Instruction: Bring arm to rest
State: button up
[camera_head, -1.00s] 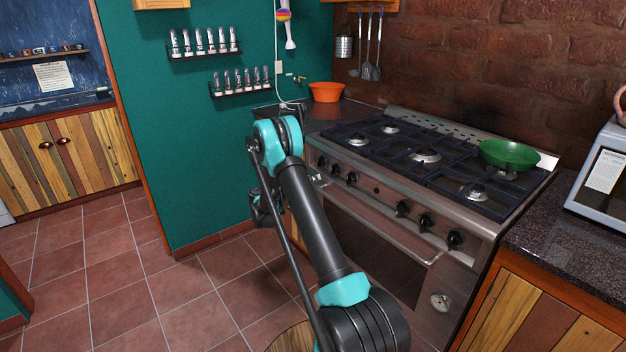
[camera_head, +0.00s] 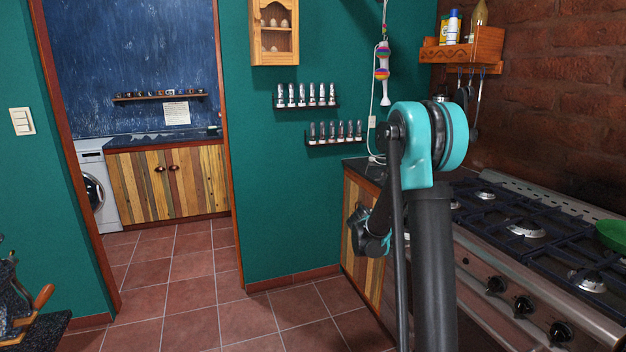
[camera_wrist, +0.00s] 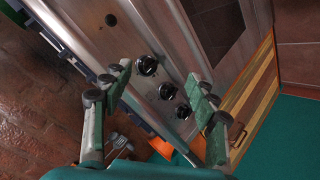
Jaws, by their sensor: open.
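My arm rises in the foreground of the head view, right of centre, with its teal elbow in front of the stove's left part. My gripper's end is mostly hidden behind the arm in the head view. In the wrist view my gripper (camera_wrist: 158,108) is open, its two fingers wide apart with nothing between them. Behind the fingers the steel stove front (camera_wrist: 165,50) with black knobs shows at a tilt. I cannot tell how far the fingers are from it.
The stove (camera_head: 520,285) carries a green pan (camera_head: 611,235) at the right edge. A dark counter (camera_head: 362,168) adjoins it. Spice racks (camera_head: 305,105) hang on the teal wall. Tiled floor (camera_head: 185,275) lies open toward the doorway. A dark-topped surface (camera_head: 40,325) stands at lower left.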

jog(key=s+a+f+n+y, duration=0.1)
jog(key=s+a+y, duration=0.2)
jog(key=s, duration=0.7)
jog(key=s+a+f+n+y, duration=0.1)
jog(key=s+a+n+y, duration=0.1)
jog(key=s+a, duration=0.4)
jog(key=s+a+f+n+y, duration=0.1)
jog(key=s+a+y, duration=0.3)
jog(key=s, duration=1.2)
jog(key=shift+s+a+f+n+y, duration=0.2)
jog(key=shift+a+f+n+y, duration=0.2)
jog(key=shift+a, duration=0.2)
jog(key=shift+d, duration=0.15)
